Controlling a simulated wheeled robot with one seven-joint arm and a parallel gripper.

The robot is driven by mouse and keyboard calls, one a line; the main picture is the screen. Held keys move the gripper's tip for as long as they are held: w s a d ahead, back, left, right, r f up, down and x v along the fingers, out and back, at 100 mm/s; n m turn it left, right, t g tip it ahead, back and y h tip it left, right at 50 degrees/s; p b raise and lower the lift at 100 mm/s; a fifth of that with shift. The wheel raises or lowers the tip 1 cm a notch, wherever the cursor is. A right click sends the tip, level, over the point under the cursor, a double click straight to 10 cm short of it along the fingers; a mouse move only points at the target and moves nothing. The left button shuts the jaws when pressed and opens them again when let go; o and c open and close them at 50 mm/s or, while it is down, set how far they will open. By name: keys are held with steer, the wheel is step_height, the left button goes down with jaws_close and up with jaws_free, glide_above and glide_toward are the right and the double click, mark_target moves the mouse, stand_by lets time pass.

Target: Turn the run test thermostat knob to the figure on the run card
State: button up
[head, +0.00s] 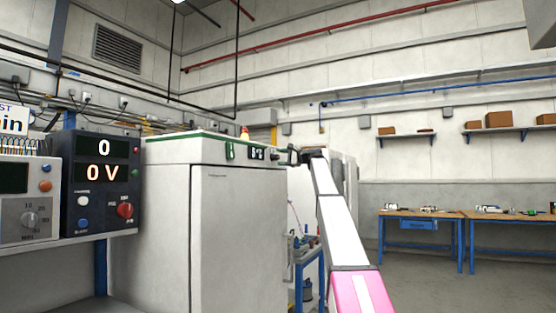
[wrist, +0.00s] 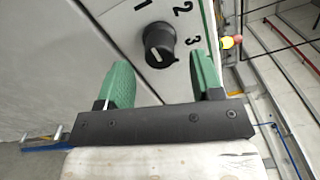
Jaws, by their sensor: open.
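A black round knob (wrist: 160,45) sits on a pale panel in the wrist view, with the printed figures 1, 2 and 3 around it. A small light mark shows on the knob, but its exact setting is hard to read. My gripper (wrist: 162,72) has its two green fingers apart, with the knob ahead between their tips; I see no contact. In the head view my gripper (head: 293,156) is at the upper right corner of a white cabinet (head: 238,235). A cut-off sign (head: 12,118) ending in "in" is at the left edge; its full text is hidden.
Left of the cabinet, a dark unit (head: 104,185) shows 0 and 0 V and has a red knob (head: 125,210). A grey dial box (head: 28,205) stands beside it. Blue-legged workbenches (head: 420,214) stand far right, with open floor before them.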

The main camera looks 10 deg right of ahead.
steer(key=v, duration=0.7)
steer(key=shift+s, duration=0.1)
